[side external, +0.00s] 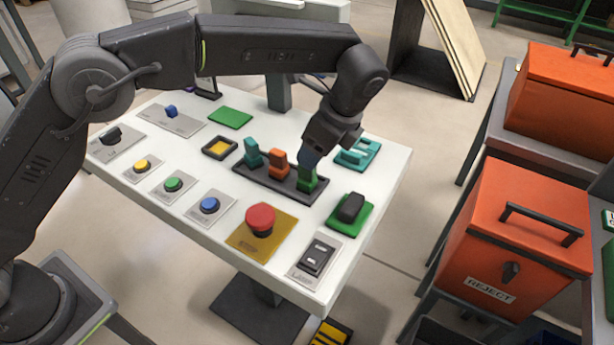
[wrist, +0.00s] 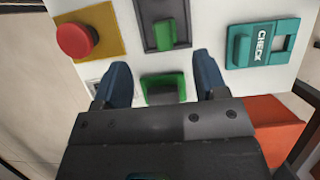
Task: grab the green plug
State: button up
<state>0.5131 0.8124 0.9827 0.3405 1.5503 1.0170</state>
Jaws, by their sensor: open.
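The green plug (side external: 306,180) stands upright at the right end of a dark tray (side external: 262,178), beside an orange plug (side external: 277,161) and a teal plug (side external: 252,152). My gripper (side external: 311,157) is just above the green plug in the side view, where one blue finger partly overlaps it. In the wrist view the green plug (wrist: 165,33) shows beyond the two spread blue fingers of my gripper (wrist: 162,66), roughly centred between them. The jaws are open and empty. Contact cannot be told.
A green pad with a black rocker (side external: 351,208) is to the right of the plug. A teal CHECK block (side external: 357,153) is behind it. A red button (side external: 261,219) and several smaller controls stand in front and left. Orange bins (side external: 515,230) stand right of the table.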

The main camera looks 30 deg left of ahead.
aim_at(304, 172)
jog(key=x, duration=0.9)
jog(key=shift+w, duration=0.2)
jog(key=c, duration=1)
